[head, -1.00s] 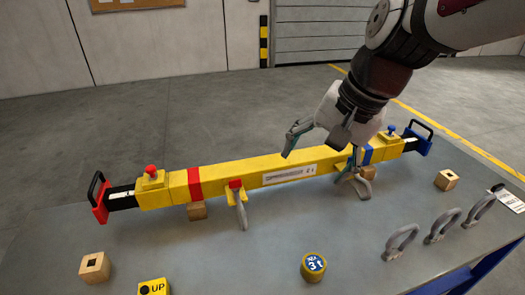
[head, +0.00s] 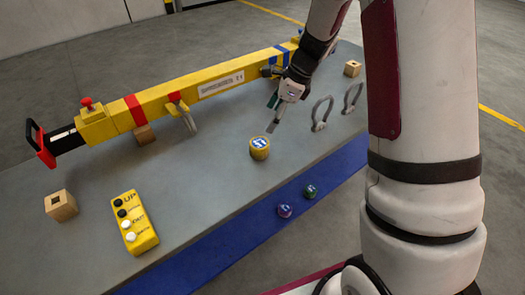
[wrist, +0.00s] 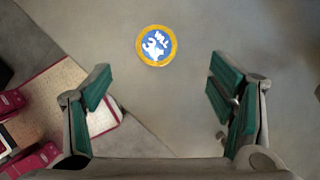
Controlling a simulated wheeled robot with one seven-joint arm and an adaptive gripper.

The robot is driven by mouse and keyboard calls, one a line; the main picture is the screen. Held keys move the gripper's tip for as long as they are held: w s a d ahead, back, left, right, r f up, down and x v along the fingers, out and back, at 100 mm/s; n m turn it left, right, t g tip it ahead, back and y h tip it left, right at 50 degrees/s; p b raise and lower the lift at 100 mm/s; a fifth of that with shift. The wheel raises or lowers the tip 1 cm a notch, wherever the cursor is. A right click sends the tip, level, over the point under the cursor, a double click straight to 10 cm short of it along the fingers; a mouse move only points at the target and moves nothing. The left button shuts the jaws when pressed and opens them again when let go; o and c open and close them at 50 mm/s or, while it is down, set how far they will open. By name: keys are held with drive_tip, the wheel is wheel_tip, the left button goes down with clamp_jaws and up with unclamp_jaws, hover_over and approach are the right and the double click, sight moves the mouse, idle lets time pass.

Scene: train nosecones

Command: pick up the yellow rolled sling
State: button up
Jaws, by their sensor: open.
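The yellow rolled sling (head: 259,148) is a short round yellow roll with a blue and white label on top. It stands on the grey table, in front of the long yellow beam. In the wrist view the sling (wrist: 168,61) shows from above, at the top middle, beyond the line between my fingertips. My gripper (head: 273,114) is open and empty, above the table and just behind the sling in the head view. In the wrist view its green-padded fingers (wrist: 160,85) are spread wide, with only bare surface between them. The gripper does not touch the sling.
The yellow lifting beam (head: 165,97) lies along the back. Grey shackles (head: 321,114) stand right of my gripper. A yellow button pendant (head: 134,222) and a wooden block (head: 61,205) are at left. Two small round items (head: 284,211) lie on the blue front strip. The table around the sling is clear.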

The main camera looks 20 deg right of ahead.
sight(260, 143)
drive_tip(key=x, duration=0.7)
drive_tip(key=shift+s, duration=0.1)
drive_tip(key=x, duration=0.4)
drive_tip(key=shift+s+f, duration=0.2)
drive_tip(key=shift+s, duration=0.05)
drive_tip(key=shift+w+a+f, duration=0.1)
drive_tip(key=shift+a+f, duration=0.05)
drive_tip(key=shift+f, duration=0.3)
drive_tip(key=c, duration=1.4)
drive_tip(key=shift+c, duration=0.2)
